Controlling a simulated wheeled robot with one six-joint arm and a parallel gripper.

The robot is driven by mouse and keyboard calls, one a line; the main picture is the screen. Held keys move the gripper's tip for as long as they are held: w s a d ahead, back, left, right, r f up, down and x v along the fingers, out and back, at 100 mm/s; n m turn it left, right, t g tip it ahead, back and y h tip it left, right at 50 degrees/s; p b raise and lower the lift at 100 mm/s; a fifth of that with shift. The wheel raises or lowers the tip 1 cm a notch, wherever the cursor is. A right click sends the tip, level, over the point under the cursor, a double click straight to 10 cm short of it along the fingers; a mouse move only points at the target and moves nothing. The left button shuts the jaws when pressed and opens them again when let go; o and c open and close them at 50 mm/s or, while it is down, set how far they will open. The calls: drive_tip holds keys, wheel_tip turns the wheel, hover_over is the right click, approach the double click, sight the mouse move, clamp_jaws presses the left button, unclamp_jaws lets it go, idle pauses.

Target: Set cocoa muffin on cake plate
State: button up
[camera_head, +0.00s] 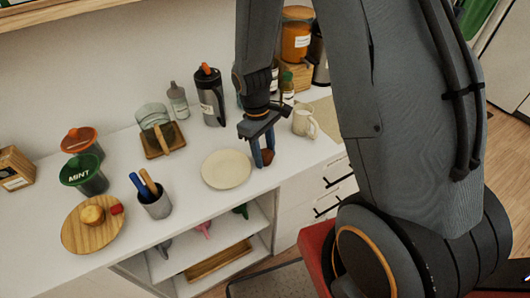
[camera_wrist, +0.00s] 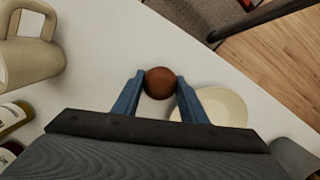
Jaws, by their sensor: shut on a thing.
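The cocoa muffin (camera_wrist: 159,82) is a small brown round thing between the blue fingertips of my gripper (camera_wrist: 158,88) in the wrist view. My gripper (camera_head: 263,157) is shut on the muffin (camera_head: 268,157), which shows partly behind a finger in the head view. The cake plate (camera_head: 226,169) is a pale cream round plate on the white counter, just left of my gripper and empty. It also shows in the wrist view (camera_wrist: 228,108), partly hidden by the right finger. The muffin is beside the plate, not over it. I cannot tell whether it touches the counter.
A cream mug (camera_head: 305,122) stands right of my gripper. A tall dark flask (camera_head: 210,96), a wooden holder (camera_head: 163,140) and a grey cup with utensils (camera_head: 155,205) stand around the plate. A wooden board (camera_head: 84,238) holds a yellowish muffin-like item at left. The counter's front edge is close.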

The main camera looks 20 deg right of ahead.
drive_tip(key=o, duration=0.6)
drive_tip(key=shift+f, duration=0.15)
drive_tip(key=o, duration=0.4)
